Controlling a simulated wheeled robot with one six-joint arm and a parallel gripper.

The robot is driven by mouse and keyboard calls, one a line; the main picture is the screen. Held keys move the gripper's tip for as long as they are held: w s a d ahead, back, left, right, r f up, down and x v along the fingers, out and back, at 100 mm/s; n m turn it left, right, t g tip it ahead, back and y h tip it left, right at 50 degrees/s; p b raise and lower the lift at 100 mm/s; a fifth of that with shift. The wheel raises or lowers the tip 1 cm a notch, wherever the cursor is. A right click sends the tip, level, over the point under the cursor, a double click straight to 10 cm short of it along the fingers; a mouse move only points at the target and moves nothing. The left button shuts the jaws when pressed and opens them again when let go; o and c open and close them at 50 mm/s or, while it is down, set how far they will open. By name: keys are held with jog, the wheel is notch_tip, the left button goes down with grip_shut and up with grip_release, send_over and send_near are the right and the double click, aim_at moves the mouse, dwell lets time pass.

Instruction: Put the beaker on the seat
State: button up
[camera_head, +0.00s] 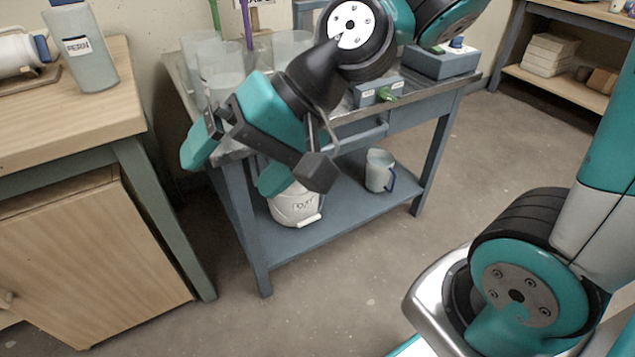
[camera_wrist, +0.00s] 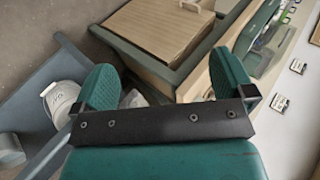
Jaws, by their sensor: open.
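Several clear, pale beaker-like vessels stand on the metal-topped table in the head view, one at the front left (camera_head: 222,88) and one at the back (camera_head: 291,46). I cannot tell whether one of these is the beaker. A whitish jug (camera_head: 380,171) with a blue handle stands on the table's lower shelf. My gripper (camera_head: 238,160) is over the table's front left edge, fingers spread and pointing down. In the wrist view my gripper (camera_wrist: 165,82) is open, with nothing held between the fingers. I cannot make out a seat.
A labelled white bucket (camera_head: 296,207) sits on the lower shelf (camera_head: 335,215), below my gripper. A wooden bench (camera_head: 75,90) at left carries a grey-green labelled bottle (camera_head: 80,46). A blue-grey box (camera_head: 441,62) stands at the table's right end. Floor in front is clear.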

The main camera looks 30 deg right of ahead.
jog(key=s+d+n+g+h, duration=0.2)
jog(key=s+d+n+h, duration=0.3)
jog(key=s+n, duration=0.2)
jog(key=m+t+y+b, duration=0.25)
jog(key=t+b, duration=0.35)
jog(key=t, duration=1)
send_near(233, 64)
jog(key=shift+n, duration=0.45)
jog(key=p+x, duration=0.6)
jog(key=x, duration=0.2)
jog(key=shift+w+a, duration=0.1)
jog(key=shift+w, duration=0.15)
jog(key=p+x, duration=0.3)
jog(key=x, duration=0.2)
jog(key=shift+r, duration=0.15)
jog(key=shift+w, duration=0.2)
jog(key=c, duration=1.8)
